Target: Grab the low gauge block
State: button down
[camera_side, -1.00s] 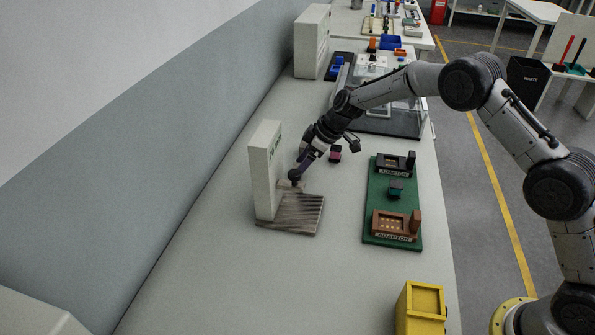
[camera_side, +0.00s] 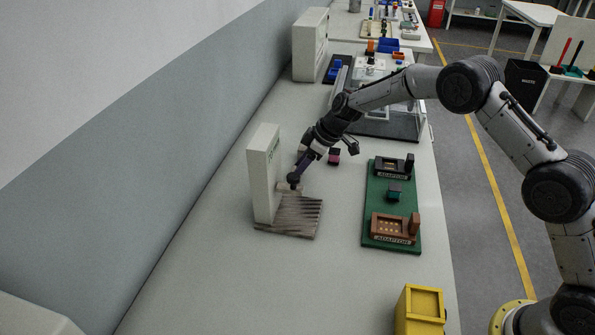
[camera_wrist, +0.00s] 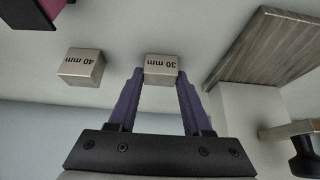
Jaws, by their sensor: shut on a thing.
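In the wrist view, a small metal block marked "30 mm" (camera_wrist: 161,66) sits between the two purple fingers of my gripper (camera_wrist: 159,76). The fingers are shut on its sides. A second metal block marked "40 mm" (camera_wrist: 81,66) stands apart to the left, outside the fingers. In the side view my gripper (camera_side: 300,168) points down close behind the white upright stand (camera_side: 263,172). The held block cannot be made out there; the stand's arm and black knob are in the way.
The stand's ridged plate (camera_side: 290,216) is close by, and its arm with a black knob (camera_wrist: 305,152) shows at right in the wrist view. A pink and black piece (camera_side: 334,156) lies near my wrist. A green board with adaptors (camera_side: 393,205) is to the right.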

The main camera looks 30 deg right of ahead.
jog(key=shift+r, duration=0.25)
